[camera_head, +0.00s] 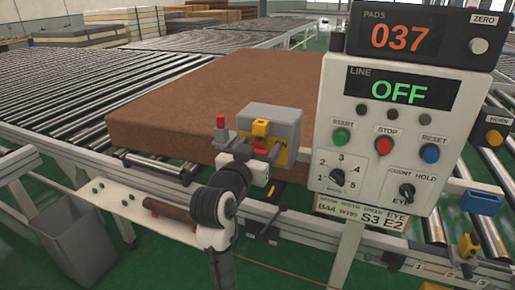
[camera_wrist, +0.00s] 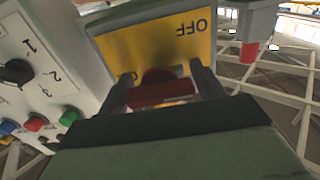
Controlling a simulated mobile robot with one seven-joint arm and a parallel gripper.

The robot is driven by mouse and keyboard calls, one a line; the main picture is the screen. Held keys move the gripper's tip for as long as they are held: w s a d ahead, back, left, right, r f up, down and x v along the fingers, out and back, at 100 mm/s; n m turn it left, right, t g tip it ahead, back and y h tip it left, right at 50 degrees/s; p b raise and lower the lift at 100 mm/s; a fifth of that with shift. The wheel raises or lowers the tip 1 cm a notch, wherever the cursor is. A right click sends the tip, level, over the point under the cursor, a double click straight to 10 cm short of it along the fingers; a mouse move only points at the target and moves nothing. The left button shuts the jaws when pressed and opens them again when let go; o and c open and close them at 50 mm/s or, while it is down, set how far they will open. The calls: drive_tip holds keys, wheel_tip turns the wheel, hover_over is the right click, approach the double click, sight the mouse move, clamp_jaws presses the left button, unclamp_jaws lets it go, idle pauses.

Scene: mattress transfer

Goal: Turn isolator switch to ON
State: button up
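The isolator switch (camera_head: 271,118) is a grey box with a yellow plate and a red handle, left of the control panel in the head view. In the wrist view its yellow plate (camera_wrist: 155,45) shows OFF upside down, with part of another label behind the handle. The red handle (camera_wrist: 160,92) lies crosswise between my gripper's fingers (camera_wrist: 163,88), which are spread apart at its two ends. I cannot tell whether they touch it. In the head view my gripper (camera_head: 262,160) is in front of the switch box and partly hides the handle.
The control panel (camera_head: 330,100), with its display reading OFF, stands close on the right. A red-topped post (camera_head: 220,122) stands just left of the switch. A brown mattress (camera_head: 200,90) lies on the rollers behind. A rail (camera_head: 300,225) runs below my gripper.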

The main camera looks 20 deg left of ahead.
drive_tip(key=c, duration=0.6)
drive_tip(key=shift+c, duration=0.2)
drive_tip(key=shift+f+m+b, duration=0.1)
drive_tip(key=shift+m+b, duration=0.3)
drive_tip(key=shift+b, duration=0.1)
drive_tip(key=shift+m+b, duration=2.8)
drive_tip(key=shift+m, duration=0.4)
drive_tip(key=o, duration=1)
